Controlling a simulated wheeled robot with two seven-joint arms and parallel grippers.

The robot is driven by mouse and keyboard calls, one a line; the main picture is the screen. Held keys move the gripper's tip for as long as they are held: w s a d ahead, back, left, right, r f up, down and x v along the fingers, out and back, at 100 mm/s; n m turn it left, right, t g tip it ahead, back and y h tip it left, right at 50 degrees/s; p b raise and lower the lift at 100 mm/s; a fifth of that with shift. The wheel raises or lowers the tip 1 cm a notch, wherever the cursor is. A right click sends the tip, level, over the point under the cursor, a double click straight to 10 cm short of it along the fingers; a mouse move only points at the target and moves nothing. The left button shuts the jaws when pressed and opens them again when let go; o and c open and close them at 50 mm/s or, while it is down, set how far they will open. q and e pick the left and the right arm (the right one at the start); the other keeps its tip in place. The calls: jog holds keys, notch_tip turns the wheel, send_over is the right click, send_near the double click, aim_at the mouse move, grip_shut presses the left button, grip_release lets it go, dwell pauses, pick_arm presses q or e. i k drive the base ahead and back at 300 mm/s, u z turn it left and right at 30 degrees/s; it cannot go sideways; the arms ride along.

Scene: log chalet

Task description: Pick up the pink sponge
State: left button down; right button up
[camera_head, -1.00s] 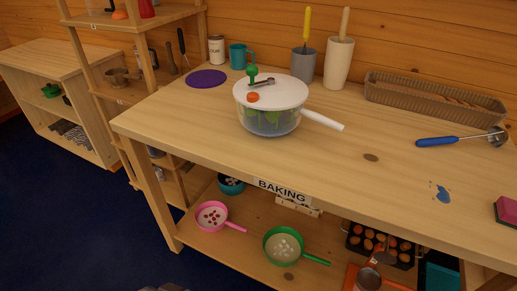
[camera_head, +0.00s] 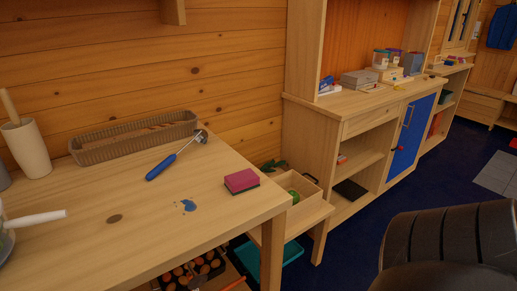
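The pink sponge (camera_head: 241,180) is a small block with a dark underside. It lies flat on the wooden table (camera_head: 150,213), near the table's right end. A blue spill (camera_head: 189,205) is on the tabletop to its left. Neither of my grippers is in view.
A blue-handled tool (camera_head: 176,155) and a long wicker basket (camera_head: 135,137) lie behind the spill. A white-handled pot (camera_head: 35,219) is at the left edge.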

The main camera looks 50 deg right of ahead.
aim_at(246, 180)
jog(key=z, duration=1.45)
